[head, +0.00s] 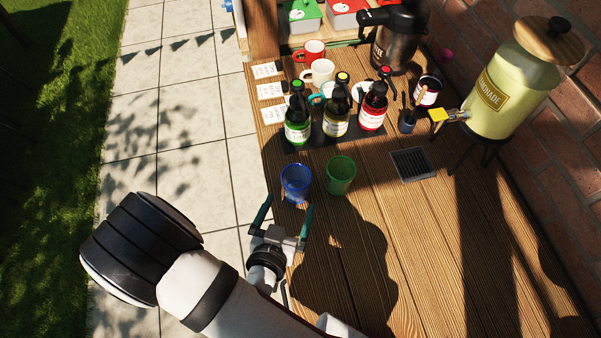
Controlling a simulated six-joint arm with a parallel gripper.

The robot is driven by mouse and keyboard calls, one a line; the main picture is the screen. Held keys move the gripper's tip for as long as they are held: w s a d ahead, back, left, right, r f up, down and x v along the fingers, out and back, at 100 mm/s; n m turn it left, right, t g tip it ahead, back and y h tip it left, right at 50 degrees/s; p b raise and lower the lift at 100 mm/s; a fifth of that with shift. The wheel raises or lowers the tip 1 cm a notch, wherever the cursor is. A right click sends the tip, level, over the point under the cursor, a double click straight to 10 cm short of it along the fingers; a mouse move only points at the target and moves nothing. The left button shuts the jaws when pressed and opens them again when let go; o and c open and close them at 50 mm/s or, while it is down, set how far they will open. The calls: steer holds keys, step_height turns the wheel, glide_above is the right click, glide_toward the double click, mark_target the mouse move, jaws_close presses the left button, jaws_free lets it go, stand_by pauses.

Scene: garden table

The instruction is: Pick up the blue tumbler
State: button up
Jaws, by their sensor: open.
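The blue tumbler (296,184) stands upright on the wooden table (430,255), close to its left edge. A green tumbler (341,175) stands upright just to its right, with a small gap between them. My gripper (283,212) is open, its two dark green fingers pointing up the picture toward the blue tumbler. The fingers are spread to either side, just short of the tumbler in the picture. Nothing shows between them. Whether a fingertip is level with the glass cannot be told from this single view.
Behind the tumblers, syrup bottles (336,115) stand on a dark tray (318,143). Mugs (318,72) and a coffee pot (398,40) are farther back. A lemonade dispenser (508,85) stands at right by the brick wall. A drip grate (413,164) lies right of the green tumbler.

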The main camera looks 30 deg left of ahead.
mark_target(300, 176)
steer(key=x, duration=0.7)
steer(key=shift+w+a+r, duration=0.15)
steer(key=shift+w+a, duration=0.1)
steer(key=shift+w, duration=0.2)
steer(key=c, duration=1.2)
